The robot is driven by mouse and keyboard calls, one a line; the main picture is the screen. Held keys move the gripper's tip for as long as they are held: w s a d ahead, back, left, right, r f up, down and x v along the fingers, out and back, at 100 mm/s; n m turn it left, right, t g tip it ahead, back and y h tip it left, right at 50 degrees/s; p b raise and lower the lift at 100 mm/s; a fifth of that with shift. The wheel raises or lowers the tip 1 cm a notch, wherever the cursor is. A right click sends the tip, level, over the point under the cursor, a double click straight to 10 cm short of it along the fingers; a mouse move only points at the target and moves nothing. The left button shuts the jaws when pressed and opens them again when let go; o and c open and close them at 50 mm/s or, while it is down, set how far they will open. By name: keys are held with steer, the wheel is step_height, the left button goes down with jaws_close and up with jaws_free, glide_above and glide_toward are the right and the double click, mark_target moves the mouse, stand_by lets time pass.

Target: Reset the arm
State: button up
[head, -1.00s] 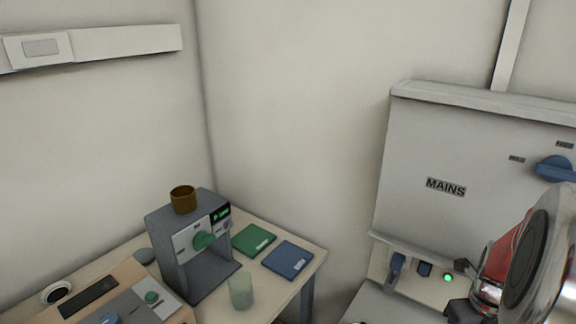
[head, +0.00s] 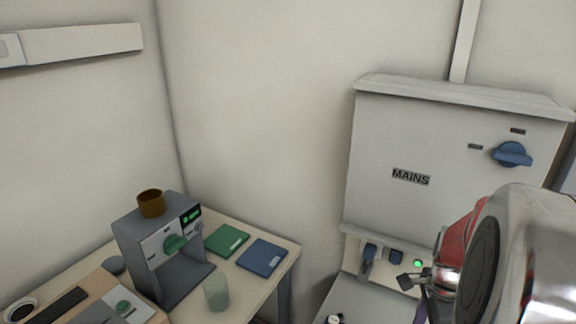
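My arm (head: 515,262) shows at the lower right of the head view, with a large silver rounded housing and a red part beside it. A small dark piece (head: 414,281) juts out to the left of the red part and may belong to my gripper. The fingers cannot be made out, so I cannot tell whether they are open or shut. The arm is in front of the lower right of the grey MAINS cabinet (head: 385,135) and hides part of it.
The cabinet has a blue rotary knob (head: 511,154) and a lit green lamp (head: 418,264) below. At left, a table (head: 277,285) holds a grey machine (head: 135,245) with a brown cup (head: 151,203) on top, a pale glass (head: 217,292), a green pad (head: 228,240) and a blue pad (head: 262,258).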

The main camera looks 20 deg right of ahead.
steer(key=w+a+r+n+t, duration=0.1)
steer(key=a+r+n+t, duration=0.1)
steer(key=a+r+n, duration=0.3)
steer(key=w+a+r+n+t, duration=0.1)
steer(key=a+r+n, duration=0.4)
steer(key=a+n, duration=0.6)
steer(key=w+a+r+n+t, duration=0.1)
steer(key=a+r+n, duration=0.4)
steer(key=a, duration=0.6)
steer(key=n+t, duration=0.1)
steer(key=n, duration=0.1)
steer(key=shift+w+a+r+n+t, duration=0.2)
steer(key=shift+a+r+n+t, duration=0.1)
steer(key=shift+r+n+t, duration=0.1)
